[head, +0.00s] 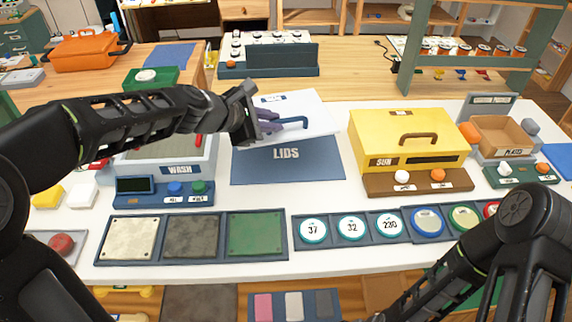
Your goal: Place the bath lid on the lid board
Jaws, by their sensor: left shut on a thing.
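The bath lid (312,108) is a white panel with a blue bar handle. My left gripper (280,125) is shut on its handle, and the lid looks tilted over the back part of the lid board (287,172). The lid board is a dark blue mat marked LIDS on the white table; the lid hides its back edge. I cannot tell whether the lid touches it. The wash bath (160,152) stands to the left, partly hidden by my left arm. My right arm shows at the lower right, with its gripper out of view.
A yellow box marked SUN (408,135) stands just right of the lid board. Three square plates in a dark tray (191,263) and a row of numbered dials (351,228) lie in front. A dark blue rack (270,65) stands behind.

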